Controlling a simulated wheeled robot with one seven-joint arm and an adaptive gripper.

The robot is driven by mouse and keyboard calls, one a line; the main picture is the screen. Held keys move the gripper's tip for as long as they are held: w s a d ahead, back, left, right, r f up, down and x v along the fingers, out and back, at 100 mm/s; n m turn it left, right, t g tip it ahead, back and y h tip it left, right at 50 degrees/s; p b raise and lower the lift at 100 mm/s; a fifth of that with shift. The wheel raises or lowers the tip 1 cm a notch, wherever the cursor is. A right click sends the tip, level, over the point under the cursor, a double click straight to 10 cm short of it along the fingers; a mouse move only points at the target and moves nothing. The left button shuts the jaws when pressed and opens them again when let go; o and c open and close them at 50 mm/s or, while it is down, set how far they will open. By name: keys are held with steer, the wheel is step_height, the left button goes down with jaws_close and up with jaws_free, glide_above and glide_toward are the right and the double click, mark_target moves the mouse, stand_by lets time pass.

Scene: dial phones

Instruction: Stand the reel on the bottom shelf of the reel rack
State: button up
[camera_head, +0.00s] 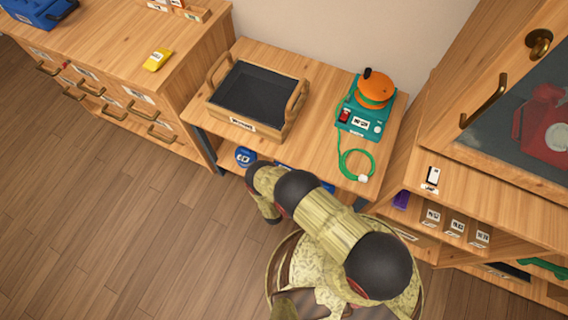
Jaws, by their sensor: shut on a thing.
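My arm (333,222) reaches over the floor toward the front of the wooden bench (325,95). The arm's far end is folded down just in front of the bench edge, and my gripper's fingers are hidden, so I cannot see what they hold. A round blue thing with a white label (245,157) shows below the bench's front edge, left of the arm. More blue shows under the edge behind the arm, mostly covered. I cannot tell whether either is the reel, or make out the reel rack and its bottom shelf.
On the bench stand a dark-lined wooden tray (240,122) and a teal device (361,118) with an orange top and a green cord. A drawer cabinet (120,75) stands left, a shelved cabinet (495,185) right. The floor (120,230) at left is clear.

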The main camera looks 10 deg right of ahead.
steer(key=shift+w+f, duration=0.1)
steer(key=shift+f, duration=0.05)
steer(key=o, duration=1.6)
steer(key=shift+c, duration=0.2)
steer(key=shift+o, duration=0.4)
steer(key=shift+a, duration=0.1)
steer(key=p+v, duration=0.3)
steer(key=v, duration=0.9)
